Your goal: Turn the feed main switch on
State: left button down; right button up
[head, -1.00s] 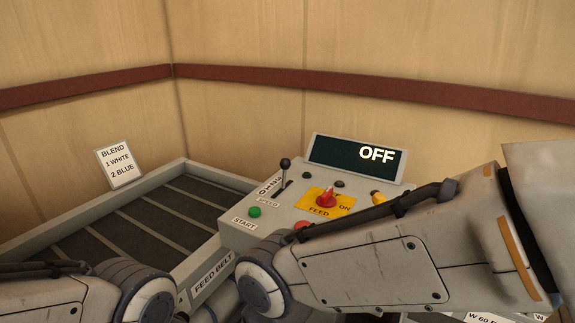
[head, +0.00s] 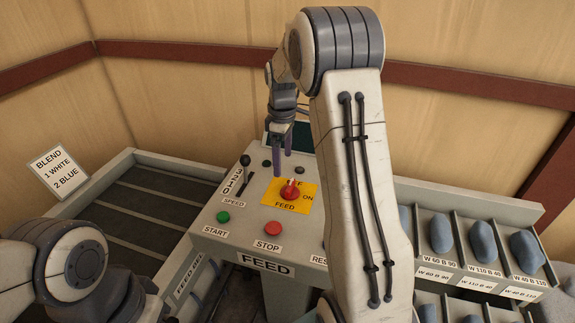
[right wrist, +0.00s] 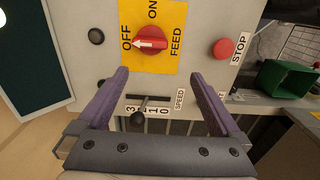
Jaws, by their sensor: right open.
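The feed main switch is a red rotary knob (head: 290,190) on a yellow plate (head: 304,204) on the feed panel. In the right wrist view the red knob (right wrist: 153,43) has its white mark towards OFF, with ON to one side. My right gripper (head: 284,152) hangs fingers down above the panel, behind the knob in the head view. It is open and empty; in the right wrist view its purple fingers (right wrist: 158,74) are spread wide, apart from the knob. My left arm shows at lower left, but its gripper is out of view.
A speed lever (head: 245,160), green START button (head: 223,217) and red STOP button (head: 273,228) sit near the switch. A dark display (right wrist: 38,52) stands behind, mostly hidden in the head view. Bins (head: 533,228) with blue lumps lie right; the feed belt (head: 150,205) lies left.

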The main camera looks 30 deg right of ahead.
aim_at(290, 185)
jog(key=f+p, duration=0.1)
jog(key=f, duration=0.2)
jog(key=d+f+p, duration=0.1)
jog(key=f, duration=0.3)
jog(key=d+f+p, duration=0.1)
jog(key=f, duration=0.2)
jog(key=shift+d+f, duration=0.2)
jog(key=shift+f, duration=0.05)
jog(key=c, duration=1.1)
